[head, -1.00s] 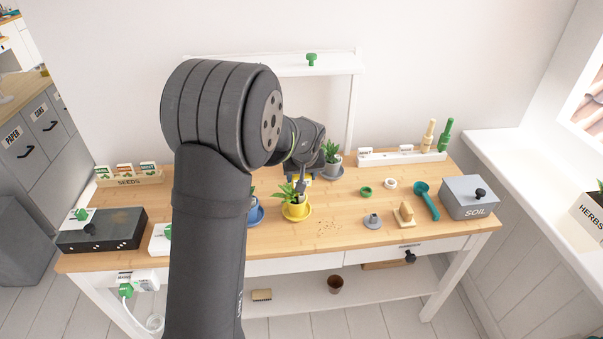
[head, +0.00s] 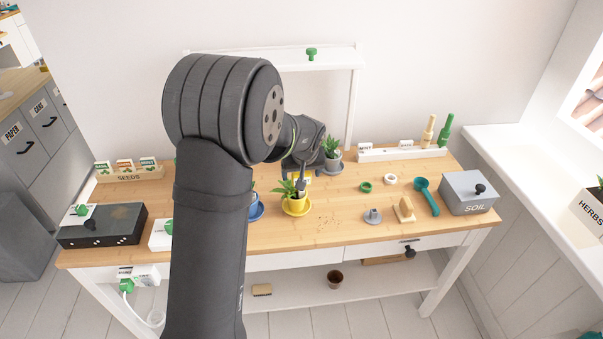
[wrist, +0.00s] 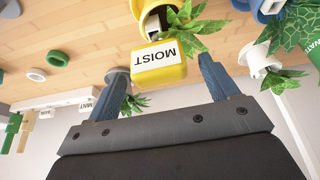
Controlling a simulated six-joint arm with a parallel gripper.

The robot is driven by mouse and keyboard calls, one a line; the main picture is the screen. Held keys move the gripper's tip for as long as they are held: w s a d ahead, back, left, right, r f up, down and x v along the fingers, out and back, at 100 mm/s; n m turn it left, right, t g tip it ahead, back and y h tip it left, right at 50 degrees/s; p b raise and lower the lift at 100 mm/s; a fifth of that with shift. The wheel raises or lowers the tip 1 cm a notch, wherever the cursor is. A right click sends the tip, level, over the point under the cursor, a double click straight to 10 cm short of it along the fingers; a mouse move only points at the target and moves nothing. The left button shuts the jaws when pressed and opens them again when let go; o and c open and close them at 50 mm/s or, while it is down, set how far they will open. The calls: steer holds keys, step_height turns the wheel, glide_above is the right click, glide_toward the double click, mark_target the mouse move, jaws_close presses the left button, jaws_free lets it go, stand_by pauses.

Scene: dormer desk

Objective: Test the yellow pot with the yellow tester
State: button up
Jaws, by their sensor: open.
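The yellow pot (head: 295,207) with a green plant stands on a yellow saucer near the middle of the desk. In the wrist view, the yellow pot (wrist: 147,7) is at the top edge. The yellow tester (wrist: 160,67), labelled MOIST, shows in front of the pot and between my fingertips. My gripper (wrist: 163,70) is open, with a blue-grey finger on each side of the tester and gaps visible. In the head view, my gripper (head: 303,178) is just behind and above the pot. The tester's lower end at the pot is partly hidden, so its depth in the soil cannot be told.
A blue pot (head: 255,206) stands left of the yellow pot, partly behind my arm. A grey pot (head: 331,158) with a plant is close behind to the right. A white rack (head: 402,156) stands at the back right. Bare desk with crumbs lies right of the yellow pot.

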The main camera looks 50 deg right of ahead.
steer(key=v, duration=1.7)
steer(key=x, duration=1.7)
steer(key=shift+w+f, duration=0.1)
steer(key=shift+f, duration=0.1)
steer(key=shift+r, duration=0.15)
